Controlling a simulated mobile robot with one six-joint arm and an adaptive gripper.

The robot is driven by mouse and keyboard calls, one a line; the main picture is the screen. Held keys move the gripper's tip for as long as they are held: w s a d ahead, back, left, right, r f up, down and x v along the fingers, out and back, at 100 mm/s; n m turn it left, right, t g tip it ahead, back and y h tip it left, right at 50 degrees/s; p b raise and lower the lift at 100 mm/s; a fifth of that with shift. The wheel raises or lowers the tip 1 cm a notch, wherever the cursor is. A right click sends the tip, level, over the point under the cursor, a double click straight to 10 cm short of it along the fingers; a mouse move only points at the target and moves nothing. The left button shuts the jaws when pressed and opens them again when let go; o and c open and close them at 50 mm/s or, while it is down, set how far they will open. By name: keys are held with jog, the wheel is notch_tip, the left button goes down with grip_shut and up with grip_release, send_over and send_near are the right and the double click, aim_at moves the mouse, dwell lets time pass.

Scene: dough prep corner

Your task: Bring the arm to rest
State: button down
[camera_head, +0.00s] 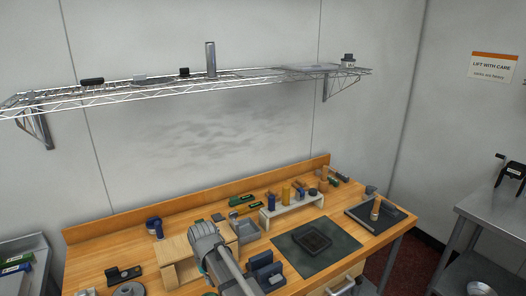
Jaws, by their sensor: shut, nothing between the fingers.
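My arm shows at the bottom centre of the head view as a thick grey joint and link (212,250), in front of the wooden workbench (110,255). The link slopes down to the right and leaves the picture at the bottom edge. My gripper is not visible in this view. The arm covers part of the bench top and part of a light wooden box (176,248) behind it.
A dark green mat (290,250) with a dark square tray lies right of my arm. A raised rack (291,208) holds several small items. A wire shelf (240,80) hangs above. A metal table (495,215) stands right.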

jog(key=s+d+m, duration=0.2)
jog(key=d+m, duration=0.1)
jog(key=d, duration=1.5)
jog(key=s+d+f+m+b, duration=0.1)
jog(key=s+d+m, duration=0.2)
jog(key=d, duration=1.5)
jog(key=shift+s, duration=0.3)
